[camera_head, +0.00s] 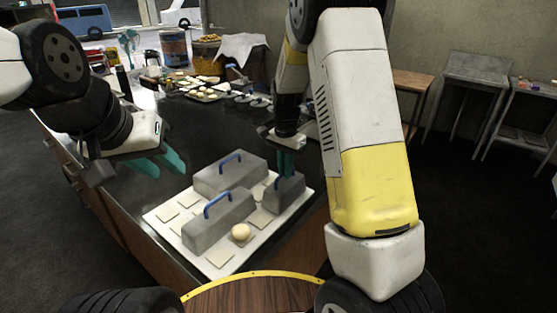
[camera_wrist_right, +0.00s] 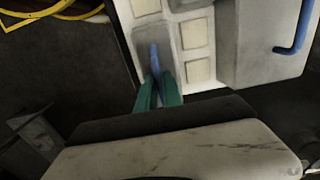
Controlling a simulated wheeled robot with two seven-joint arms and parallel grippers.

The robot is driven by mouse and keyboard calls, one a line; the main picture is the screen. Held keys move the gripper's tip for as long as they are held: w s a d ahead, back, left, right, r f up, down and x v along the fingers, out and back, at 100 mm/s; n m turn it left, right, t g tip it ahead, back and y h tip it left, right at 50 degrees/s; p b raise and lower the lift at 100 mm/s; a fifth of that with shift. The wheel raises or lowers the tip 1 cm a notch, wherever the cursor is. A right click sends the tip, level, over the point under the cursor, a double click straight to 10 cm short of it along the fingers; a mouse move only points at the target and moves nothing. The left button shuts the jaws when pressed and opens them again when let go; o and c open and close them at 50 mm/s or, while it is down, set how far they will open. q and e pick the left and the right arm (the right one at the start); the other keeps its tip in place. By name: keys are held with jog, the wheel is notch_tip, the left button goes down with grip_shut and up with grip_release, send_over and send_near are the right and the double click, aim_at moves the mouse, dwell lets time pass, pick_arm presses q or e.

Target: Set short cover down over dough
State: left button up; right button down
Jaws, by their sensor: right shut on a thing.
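A short grey cover (camera_head: 284,193) is at the right edge of a white board (camera_head: 219,258). My right gripper (camera_head: 286,170) is shut on its blue handle, which also shows between the teal fingertips (camera_wrist_right: 158,90) in the right wrist view. I cannot tell whether the cover touches the board or hangs slightly above it. A round, pale dough ball (camera_head: 241,231) sits uncovered near the board's front. Anything under the short cover is hidden.
Two long grey covers with blue handles, one at the back (camera_head: 229,177) and one in front (camera_head: 217,219), stand on the board among flat pale squares. Behind on the dark counter (camera_head: 180,125) are trays of small pale pieces (camera_head: 203,90) and jars. Side tables stand at the right.

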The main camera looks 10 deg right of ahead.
jog(key=shift+f, duration=0.45)
dwell(0.4)
jog(key=c, duration=1.4)
grip_release()
